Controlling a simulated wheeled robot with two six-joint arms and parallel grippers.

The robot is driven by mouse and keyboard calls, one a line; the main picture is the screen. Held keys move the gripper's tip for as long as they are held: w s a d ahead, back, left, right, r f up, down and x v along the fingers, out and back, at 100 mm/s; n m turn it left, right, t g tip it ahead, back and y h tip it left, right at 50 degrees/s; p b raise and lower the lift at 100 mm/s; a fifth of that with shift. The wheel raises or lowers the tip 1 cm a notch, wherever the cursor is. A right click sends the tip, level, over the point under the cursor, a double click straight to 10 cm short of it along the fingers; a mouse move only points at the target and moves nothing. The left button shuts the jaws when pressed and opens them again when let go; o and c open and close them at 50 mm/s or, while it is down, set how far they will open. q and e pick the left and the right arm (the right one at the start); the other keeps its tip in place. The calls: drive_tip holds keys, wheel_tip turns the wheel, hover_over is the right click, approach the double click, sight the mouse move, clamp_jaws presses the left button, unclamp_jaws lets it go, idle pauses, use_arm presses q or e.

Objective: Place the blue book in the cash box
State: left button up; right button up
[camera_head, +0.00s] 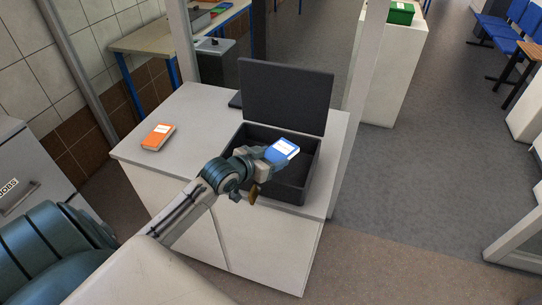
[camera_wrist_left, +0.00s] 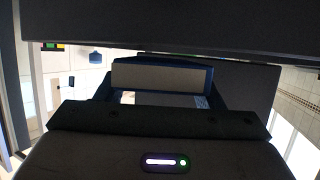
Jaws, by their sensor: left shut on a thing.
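A blue book (camera_head: 283,150) with a white label is held by my left gripper (camera_head: 266,156). In the head view it is over the open black cash box (camera_head: 299,187), whose lid (camera_head: 287,95) stands up at the back. I cannot tell how high the book is above the box floor. In the left wrist view the book (camera_wrist_left: 162,75) shows in the middle, beyond the dark gripper body. My right gripper is in neither view.
An orange book (camera_head: 158,137) lies on the left part of the white counter (camera_head: 190,107). A green box (camera_head: 401,13) stands on another white cabinet at the back. Blue chairs (camera_head: 508,24) are at the far right. Posts stand behind the counter.

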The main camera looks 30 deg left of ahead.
use_arm(q)
drive_tip(key=shift+f, duration=0.4)
drive_tip(key=o, duration=1)
drive_tip(key=shift+r, duration=0.5)
drive_tip(key=v, duration=1.2)
drive_tip(key=shift+p, duration=0.4)
drive_tip(key=shift+r, duration=0.1)
